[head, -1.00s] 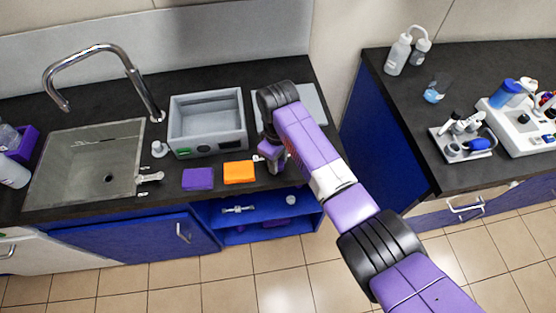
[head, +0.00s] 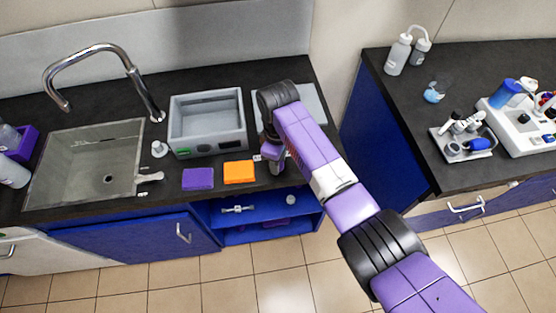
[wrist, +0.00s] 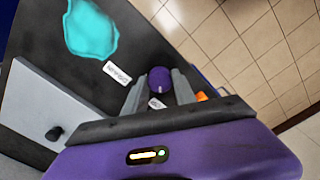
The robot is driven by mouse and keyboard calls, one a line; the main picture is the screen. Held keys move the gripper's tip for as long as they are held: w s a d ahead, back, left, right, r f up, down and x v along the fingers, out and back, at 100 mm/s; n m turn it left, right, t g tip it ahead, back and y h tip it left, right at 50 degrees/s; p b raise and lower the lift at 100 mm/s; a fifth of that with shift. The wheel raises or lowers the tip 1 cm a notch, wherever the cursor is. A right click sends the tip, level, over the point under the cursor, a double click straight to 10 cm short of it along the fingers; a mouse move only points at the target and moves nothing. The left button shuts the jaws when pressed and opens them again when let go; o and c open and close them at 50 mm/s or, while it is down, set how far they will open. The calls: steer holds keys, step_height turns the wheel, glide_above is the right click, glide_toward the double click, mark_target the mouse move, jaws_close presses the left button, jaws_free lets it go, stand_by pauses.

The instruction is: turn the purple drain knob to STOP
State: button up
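The purple drain knob (wrist: 159,80) shows in the wrist view between the fingertips of my gripper (wrist: 160,86). It fills nearly the whole gap; whether both fingers press on it I cannot tell. A white line on the knob points down the picture, toward a small white label (wrist: 156,103) partly between the fingers. A larger white label (wrist: 117,73) lies to the left; its print is too blurred to read. In the head view my gripper (head: 273,158) is low at the counter's front edge, right of the orange block, and the knob is hidden there.
A teal patch (wrist: 90,28) and a grey panel with a black knob (wrist: 55,133) show in the wrist view. In the head view, a grey basin box (head: 207,122), an orange block (head: 239,172) and a purple block (head: 198,179) stand left of my gripper. Floor is clear in front.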

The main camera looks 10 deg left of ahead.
steer(key=o, duration=0.4)
steer(key=shift+o, duration=0.2)
steer(key=shift+r+b, duration=0.55)
steer(key=shift+r, duration=3.4)
